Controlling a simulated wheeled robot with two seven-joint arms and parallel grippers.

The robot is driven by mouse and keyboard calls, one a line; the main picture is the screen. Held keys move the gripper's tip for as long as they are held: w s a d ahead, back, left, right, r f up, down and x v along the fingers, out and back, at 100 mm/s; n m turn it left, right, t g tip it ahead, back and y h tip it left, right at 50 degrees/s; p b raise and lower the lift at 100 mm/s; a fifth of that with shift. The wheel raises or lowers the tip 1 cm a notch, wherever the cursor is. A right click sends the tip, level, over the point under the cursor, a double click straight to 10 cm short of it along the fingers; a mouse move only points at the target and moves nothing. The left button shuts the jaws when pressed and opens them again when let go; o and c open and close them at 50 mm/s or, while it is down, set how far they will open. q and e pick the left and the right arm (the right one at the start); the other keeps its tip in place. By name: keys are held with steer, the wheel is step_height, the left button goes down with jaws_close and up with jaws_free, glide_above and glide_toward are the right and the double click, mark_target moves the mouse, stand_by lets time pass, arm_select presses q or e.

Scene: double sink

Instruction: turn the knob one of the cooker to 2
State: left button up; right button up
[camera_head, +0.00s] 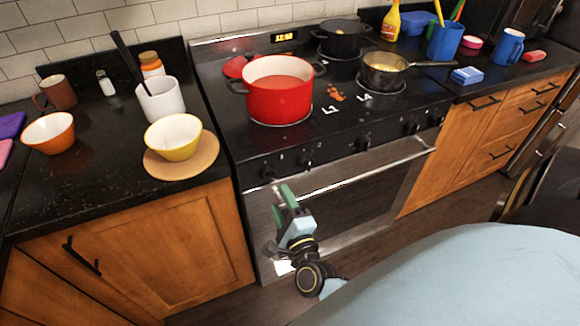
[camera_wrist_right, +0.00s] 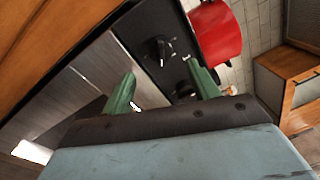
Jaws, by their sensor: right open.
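The cooker (camera_head: 345,110) has a row of black knobs on its front panel. The leftmost knob (camera_head: 268,173) is just above my right gripper (camera_head: 281,189), with another knob (camera_head: 305,160) to its right. The small panel markings are too small to read surely. My right gripper is open, with green fingers, in front of the cooker's left side. In the right wrist view, one black knob (camera_wrist_right: 160,50) shows beyond and between the spread fingertips, apart from them. Another knob (camera_wrist_right: 184,89) is partly hidden near the right finger. My left gripper is not in view.
A red pot (camera_head: 279,97), a black pot (camera_head: 342,40) and a pan (camera_head: 383,75) stand on the cooktop. The oven handle (camera_head: 350,181) crosses the front below the knobs. A yellow bowl (camera_head: 173,140) sits on the left counter. Floor shows in front of the cooker.

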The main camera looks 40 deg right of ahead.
steer(key=v, duration=0.5)
steer(key=shift+s+a, duration=0.1)
steer(key=shift+s, duration=0.3)
steer(key=s+a+f+n+g+y, duration=0.25)
steer(key=f+n, duration=0.25)
steer(key=f, duration=0.4)
steer(key=s+a+f+n+g+y, duration=0.1)
steer(key=s+f+n+g+y, duration=0.2)
steer(key=f+n, duration=0.4)
steer(key=s+a+f+n+g+y, duration=0.1)
steer(key=s+a+f+n+g, duration=0.25)
steer(key=f, duration=0.65)
steer(key=s+d+f+n+g, duration=0.2)
steer(key=s+f+n, duration=0.2)
steer(key=s, duration=0.3)
steer(key=s+d+f+n+g+h, duration=0.1)
steer(key=s+d+f+n+g, duration=0.1)
steer(key=s, duration=0.6)
steer(key=s+d+f+n+g, duration=0.2)
steer(key=s+f+n+g, duration=0.2)
steer(key=s+f+n, duration=0.2)
steer(key=shift+s+d+f+h, duration=0.2)
steer(key=shift+s+f+h, duration=0.15)
steer(key=shift+s, duration=0.35)
